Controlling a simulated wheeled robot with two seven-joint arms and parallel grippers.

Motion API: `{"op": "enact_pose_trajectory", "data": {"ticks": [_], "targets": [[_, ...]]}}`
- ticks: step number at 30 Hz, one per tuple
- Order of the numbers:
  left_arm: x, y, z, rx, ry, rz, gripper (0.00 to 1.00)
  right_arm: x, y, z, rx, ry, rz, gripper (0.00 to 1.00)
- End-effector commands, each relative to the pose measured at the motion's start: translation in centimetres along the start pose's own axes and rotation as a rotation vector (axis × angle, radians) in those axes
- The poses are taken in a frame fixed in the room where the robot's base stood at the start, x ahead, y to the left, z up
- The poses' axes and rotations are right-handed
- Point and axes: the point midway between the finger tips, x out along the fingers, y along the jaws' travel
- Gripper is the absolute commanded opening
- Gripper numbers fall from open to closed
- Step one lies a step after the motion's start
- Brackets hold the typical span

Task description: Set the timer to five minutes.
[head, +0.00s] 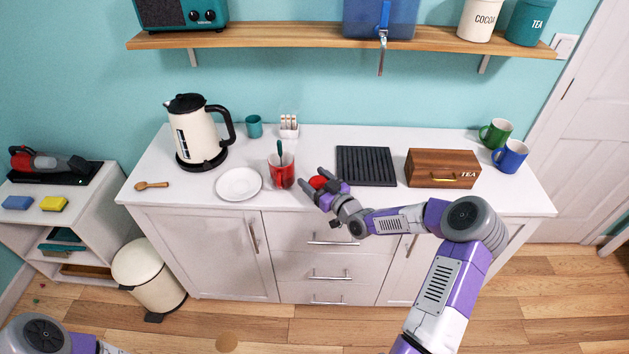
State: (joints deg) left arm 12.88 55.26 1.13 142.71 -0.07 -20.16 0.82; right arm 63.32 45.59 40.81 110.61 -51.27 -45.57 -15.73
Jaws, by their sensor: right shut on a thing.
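A small round red thing (318,182), which looks like the timer, sits on the white counter near its front edge. My right gripper (316,185) reaches in from the right and is shut on it, with a finger on either side. The fingers and wrist hide part of the timer, and its dial marks are too small to read. My left arm shows only at the bottom left corner; its gripper is out of view.
A white plate (238,184), a kettle (197,132), a black slatted tray (365,166) and a wooden tea box (442,168) are also on the counter (325,140). A shelf (290,39) hangs above.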

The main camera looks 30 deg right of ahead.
Motion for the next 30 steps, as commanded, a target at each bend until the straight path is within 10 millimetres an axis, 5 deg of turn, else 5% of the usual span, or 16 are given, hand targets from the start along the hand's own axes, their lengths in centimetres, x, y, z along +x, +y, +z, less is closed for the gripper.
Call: {"op": "enact_pose_trajectory", "data": {"ticks": [30], "targets": [[3.0,-1.1,-0.1,0.000,0.000,0.000,0.49,-0.2,0.8,0.0,0.000,0.001,0.456,0.39]]}}
